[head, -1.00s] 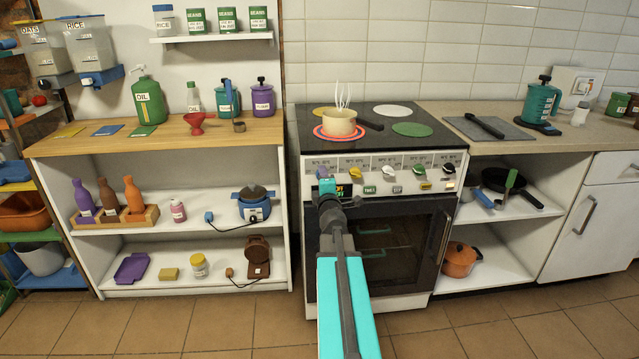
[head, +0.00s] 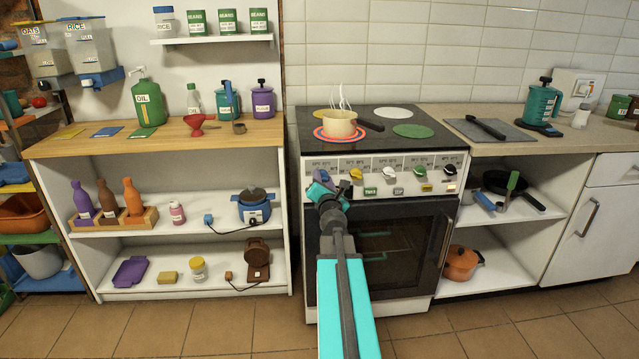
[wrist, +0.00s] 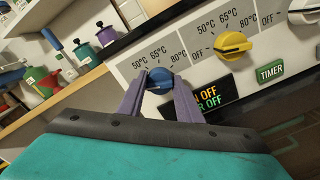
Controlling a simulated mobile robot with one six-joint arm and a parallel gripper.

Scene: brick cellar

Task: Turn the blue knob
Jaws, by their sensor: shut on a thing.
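The blue knob (wrist: 160,78) is at the left end of the stove's front panel (wrist: 190,45). In the wrist view my gripper (wrist: 160,88) has its two purple fingers on either side of the knob, shut on it. The scale behind it shows 50°C, 65°C and 80°C; the knob's pointer is hard to make out. In the head view my gripper (head: 324,181) covers most of the knob and its arm reaches up to the panel.
A yellow knob (wrist: 232,42) is right of the blue one, with further knobs along the panel. A lit display (wrist: 207,97) is partly hidden by a finger. A steaming pot (head: 339,124) stands on the red-ringed front left burner.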

